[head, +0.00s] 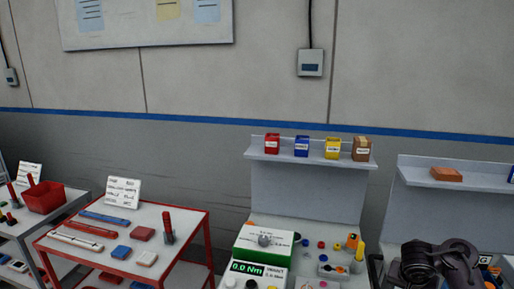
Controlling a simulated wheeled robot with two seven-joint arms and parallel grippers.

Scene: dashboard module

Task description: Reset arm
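A dark, rounded arm part, which looks like a piece of my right arm, shows at the lower right in the head view, in front of the right-hand bench. No gripper fingers can be made out on it. My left arm and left gripper are out of the picture. A green and white box with a grey knob (264,240) sits on the middle bench.
A shelf (310,161) over the middle bench holds red, blue, yellow and brown boxes. Small coloured parts and a yellow bottle (359,254) lie near the green box. A red-framed table (92,256) stands left, with a red bin (45,197) beyond. A brown block (446,174) lies on the right shelf.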

